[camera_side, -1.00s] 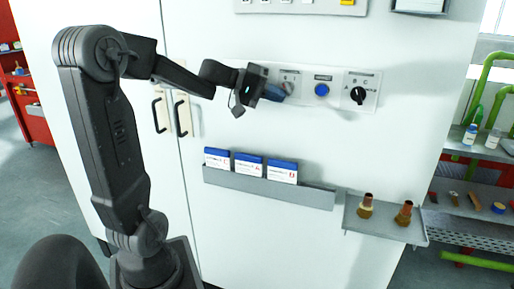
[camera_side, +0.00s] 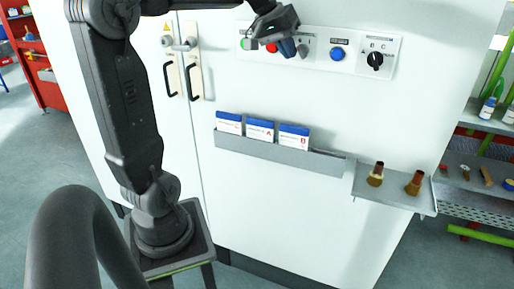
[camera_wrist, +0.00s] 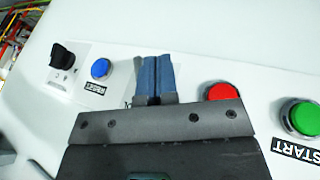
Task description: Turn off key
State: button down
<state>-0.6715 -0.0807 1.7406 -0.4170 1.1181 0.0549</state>
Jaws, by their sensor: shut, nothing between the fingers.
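My gripper (camera_side: 288,47) is at the white control panel, between the red button and the blue button. In the wrist view its blue fingers (camera_wrist: 155,72) are shut together with nothing between them, pointing at the panel. The key itself is not clearly visible. A grey shape (camera_side: 303,48) shows just right of the fingertips in the side view; I cannot tell whether it is the key or a shadow. In the wrist view the fingers cover that part of the panel, and only part of a printed label shows beside them. I cannot tell whether the fingers touch anything.
The panel carries a red button (camera_wrist: 221,92), a green START button (camera_wrist: 303,117), a blue button (camera_wrist: 100,68) and a black selector knob (camera_wrist: 63,54). Below are a grey rack (camera_side: 270,151) with cards and a small shelf (camera_side: 386,195) with two brushes.

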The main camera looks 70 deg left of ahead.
jog(key=a+v, duration=0.2)
jog(key=v, duration=1.1)
jog(key=s+d+f+m+g, duration=0.15)
jog(key=d+f+m, duration=0.25)
jog(key=d+f, duration=0.8)
jog(key=s+d+f+m, duration=0.4)
jog(key=s+d+f, duration=0.4)
jog(key=d+f, duration=0.3)
jog(key=shift+s+d+t+y, duration=0.2)
jog(key=shift+d+t+y, duration=0.05)
jog(key=shift+t+y, duration=0.2)
jog(key=shift+f, duration=0.1)
